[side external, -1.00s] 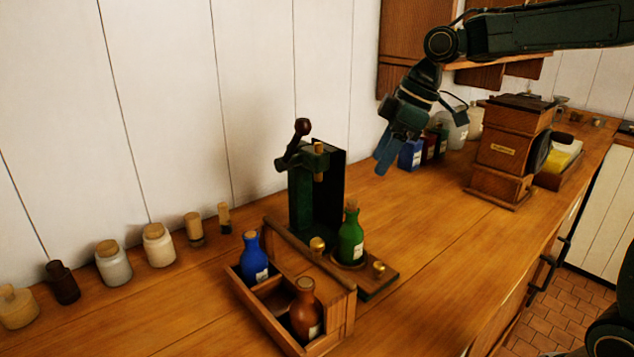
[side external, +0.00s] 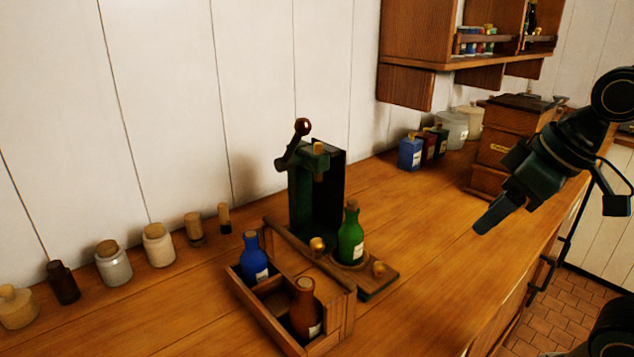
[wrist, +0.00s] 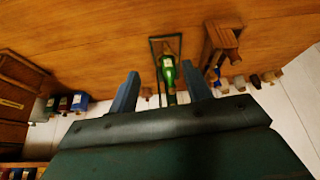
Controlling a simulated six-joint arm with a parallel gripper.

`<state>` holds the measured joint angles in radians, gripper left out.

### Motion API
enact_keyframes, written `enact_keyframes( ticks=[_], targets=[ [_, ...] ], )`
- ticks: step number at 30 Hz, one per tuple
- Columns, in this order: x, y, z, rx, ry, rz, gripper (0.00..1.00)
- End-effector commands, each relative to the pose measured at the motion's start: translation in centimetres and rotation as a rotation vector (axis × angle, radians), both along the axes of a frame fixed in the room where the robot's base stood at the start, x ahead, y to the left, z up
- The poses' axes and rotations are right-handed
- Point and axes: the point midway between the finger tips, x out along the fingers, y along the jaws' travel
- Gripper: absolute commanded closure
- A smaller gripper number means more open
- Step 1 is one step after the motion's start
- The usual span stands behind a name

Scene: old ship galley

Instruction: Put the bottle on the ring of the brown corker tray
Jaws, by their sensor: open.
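A green bottle (side external: 351,238) with a cork stands upright on the ring (side external: 350,262) of the brown corker tray (side external: 390,275). The dark green corker (side external: 302,200), with a red-knobbed lever, rises behind it. My gripper (side external: 482,226) is open and empty above the right part of the counter, well apart from the bottle. In the wrist view the green bottle (wrist: 169,72) shows beyond and between the two spread fingers (wrist: 160,70). A blue bottle (side external: 254,260) and a brown bottle (side external: 305,312) stand in a wooden caddy (side external: 262,312).
The caddy stands close in front of the corker tray. Several jars (side external: 158,245) line the wall at left. Tins (side external: 410,153) and a wooden grinder (side external: 495,150) stand at the back right, below a wall shelf (side external: 425,50). The counter right of the corker is clear.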

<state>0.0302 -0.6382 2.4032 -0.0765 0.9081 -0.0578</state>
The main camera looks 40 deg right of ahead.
Motion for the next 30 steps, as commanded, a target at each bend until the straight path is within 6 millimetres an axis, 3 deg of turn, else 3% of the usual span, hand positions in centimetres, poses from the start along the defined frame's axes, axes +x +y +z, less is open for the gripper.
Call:
enact_keyframes(
  ticks=[3, 8, 30],
  targets=[
    [-1.8, -0.4, -0.9, 0.007, -0.014, -0.053, 0.51],
    [-2.8, -0.7, -1.6, 0.012, -0.022, -0.091, 0.51],
    [-2.9, -0.8, -1.7, 0.013, -0.022, -0.096, 0.51]
  ],
)
